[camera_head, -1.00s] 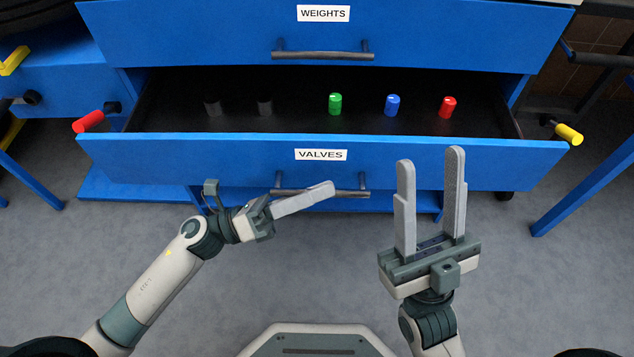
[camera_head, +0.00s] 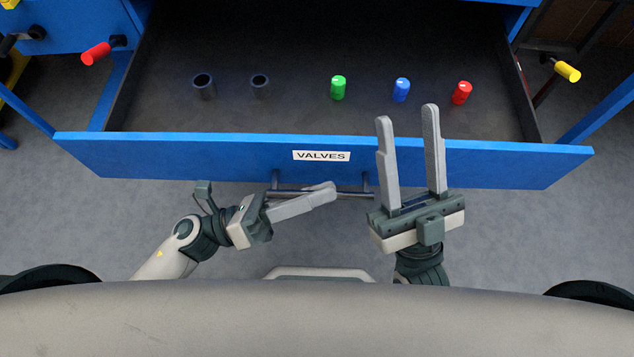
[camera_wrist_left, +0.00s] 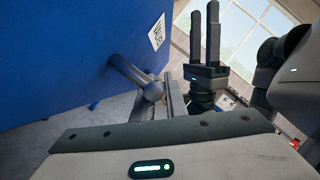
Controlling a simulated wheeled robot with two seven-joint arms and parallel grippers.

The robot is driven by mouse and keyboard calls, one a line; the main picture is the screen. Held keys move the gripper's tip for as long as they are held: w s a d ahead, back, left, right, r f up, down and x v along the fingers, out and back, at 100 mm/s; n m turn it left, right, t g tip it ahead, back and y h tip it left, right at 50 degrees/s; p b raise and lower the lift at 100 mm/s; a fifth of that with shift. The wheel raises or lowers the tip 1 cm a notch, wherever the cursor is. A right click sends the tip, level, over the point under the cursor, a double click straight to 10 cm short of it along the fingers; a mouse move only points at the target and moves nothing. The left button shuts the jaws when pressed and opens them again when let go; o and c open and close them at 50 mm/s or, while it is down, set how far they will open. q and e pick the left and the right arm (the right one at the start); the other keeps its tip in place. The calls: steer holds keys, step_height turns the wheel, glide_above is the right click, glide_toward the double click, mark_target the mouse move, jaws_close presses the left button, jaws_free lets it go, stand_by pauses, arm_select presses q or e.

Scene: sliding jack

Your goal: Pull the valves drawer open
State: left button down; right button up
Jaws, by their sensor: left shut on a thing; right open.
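The blue valves drawer (camera_head: 200,152) is pulled well out, with its "VALVES" label (camera_head: 321,156) on the front. Its bar handle (camera_head: 345,193) sits below the label; it also shows in the left wrist view (camera_wrist_left: 150,92). My left gripper (camera_head: 318,196) is shut on the handle, its fingers lying along the bar. My right gripper (camera_head: 410,115) is open and empty, fingers pointing up in front of the drawer's right half; it also shows in the left wrist view (camera_wrist_left: 204,40).
Inside the drawer stand two dark hollow cylinders (camera_head: 204,87) and green (camera_head: 338,88), blue (camera_head: 401,90) and red (camera_head: 461,93) pieces. A red knob (camera_head: 96,53) and a yellow knob (camera_head: 567,71) flank the drawer. Grey floor is clear below it.

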arm_select(q)
steer(key=c, duration=1.8)
jaws_free()
steer(key=shift+o, duration=0.2)
steer(key=shift+a, duration=0.15)
